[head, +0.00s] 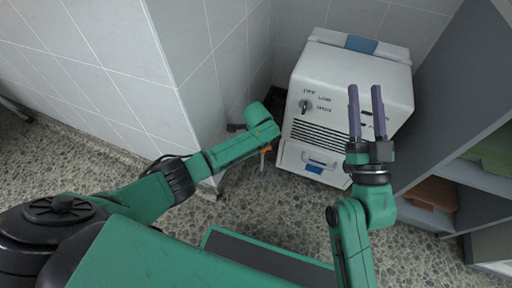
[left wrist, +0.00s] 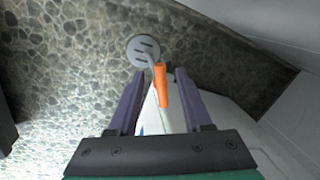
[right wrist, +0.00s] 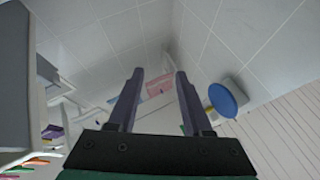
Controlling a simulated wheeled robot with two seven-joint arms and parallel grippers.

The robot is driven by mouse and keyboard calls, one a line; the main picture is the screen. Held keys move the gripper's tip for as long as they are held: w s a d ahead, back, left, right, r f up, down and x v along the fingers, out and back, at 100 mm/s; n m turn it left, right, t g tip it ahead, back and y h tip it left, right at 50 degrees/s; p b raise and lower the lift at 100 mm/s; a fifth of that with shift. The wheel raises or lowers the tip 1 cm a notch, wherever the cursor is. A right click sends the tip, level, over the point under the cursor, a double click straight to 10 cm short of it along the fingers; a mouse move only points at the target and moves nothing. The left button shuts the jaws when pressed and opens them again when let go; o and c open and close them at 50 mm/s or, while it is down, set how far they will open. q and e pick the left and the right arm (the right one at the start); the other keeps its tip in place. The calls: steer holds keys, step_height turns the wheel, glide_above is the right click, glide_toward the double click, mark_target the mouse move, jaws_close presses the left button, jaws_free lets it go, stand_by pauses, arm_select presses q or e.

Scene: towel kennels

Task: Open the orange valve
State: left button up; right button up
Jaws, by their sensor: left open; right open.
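The orange valve handle (left wrist: 161,86) shows in the left wrist view between the two open fingers of my left gripper (left wrist: 153,95), near their tips. I cannot tell whether either finger touches it. A grey pipe leads from the handle to a round grey floor drain (left wrist: 143,50). In the head view a small part of the orange handle (head: 266,149) shows beside my left forearm's end, low by the wall corner. My left fingers are mostly hidden there. My right gripper (head: 366,88) is open and empty, raised in front of the white machine.
The white machine (head: 340,80) with a dial, vents and a lower handle stands right of the valve. A tiled wall corner (head: 200,90) is close on the left. Grey shelves (head: 450,120) stand at the right. Pebbled floor (head: 290,215) lies free in front.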

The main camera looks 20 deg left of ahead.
arm_select(q)
steer(key=shift+w+f+b, duration=0.15)
steer(key=shift+f+b, duration=0.15)
steer(key=shift+f, duration=0.3)
arm_select(e)
step_height(320, 180, up, 8)
steer(key=s+d+t+y, duration=0.1)
steer(key=t, duration=0.1)
steer(key=shift+s+n+y, duration=0.3)
steer(key=shift+s+n, duration=0.05)
steer(key=shift+n, duration=0.05)
arm_select(q)
steer(key=shift+c, duration=0.2)
arm_select(e)
steer(key=shift+d, duration=0.1)
arm_select(q)
jaws_close()
arm_select(e)
steer(key=shift+w, duration=0.1)
